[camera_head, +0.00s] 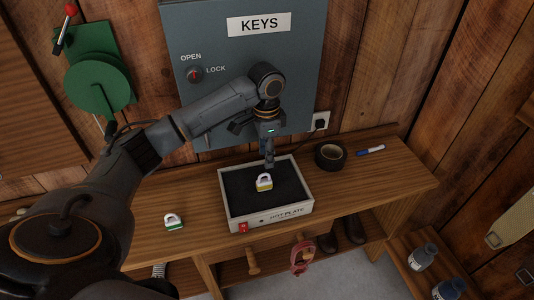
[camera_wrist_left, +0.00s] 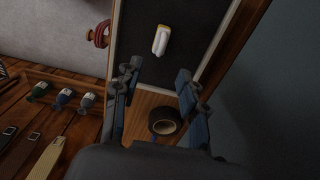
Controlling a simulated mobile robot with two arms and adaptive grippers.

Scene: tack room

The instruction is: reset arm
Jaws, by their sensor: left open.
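My left arm reaches in from the left in the head view. Its gripper (camera_head: 268,160) points down over the back part of the hot plate (camera_head: 226,205). In the wrist view the fingers (camera_wrist_left: 158,82) stand apart with nothing between their tips. My right gripper is in neither view.
A green-and-white padlock (camera_head: 173,221) sits on the bench left of the plate. Black tape (camera_head: 329,155) and a blue-white marker (camera_head: 370,150) lie to the right. The grey KEYS cabinet (camera_head: 300,60) stands close behind the arm. Bottles (camera_head: 423,257) stand lower right.

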